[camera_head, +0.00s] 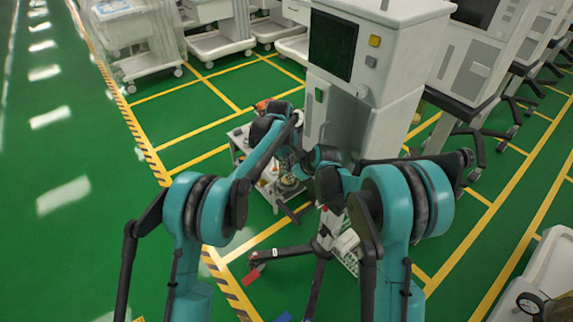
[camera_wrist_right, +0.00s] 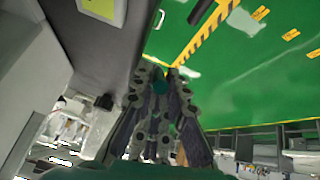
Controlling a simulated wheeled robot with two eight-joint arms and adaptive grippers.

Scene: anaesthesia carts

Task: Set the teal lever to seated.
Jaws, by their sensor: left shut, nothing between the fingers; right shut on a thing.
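In the right wrist view my right gripper (camera_wrist_right: 158,84) is shut. A small teal piece, which looks like the teal lever (camera_wrist_right: 160,88), shows between its fingertips, close beside a grey machine side. The lever's full shape and its setting are hidden by the fingers. In the head view my left gripper (camera_head: 290,166) is small and partly hidden by its own arm. It is shut and empty, in front of the white machine (camera_head: 330,108). My right gripper is hidden behind its own arm there, and I cannot make out the lever in that view.
A low white cart (camera_head: 238,150) with small items stands behind my arms. More carts (camera_head: 128,28) line the back left, and grey machines (camera_head: 482,62) stand at the right. The green floor with yellow lines is open at the left.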

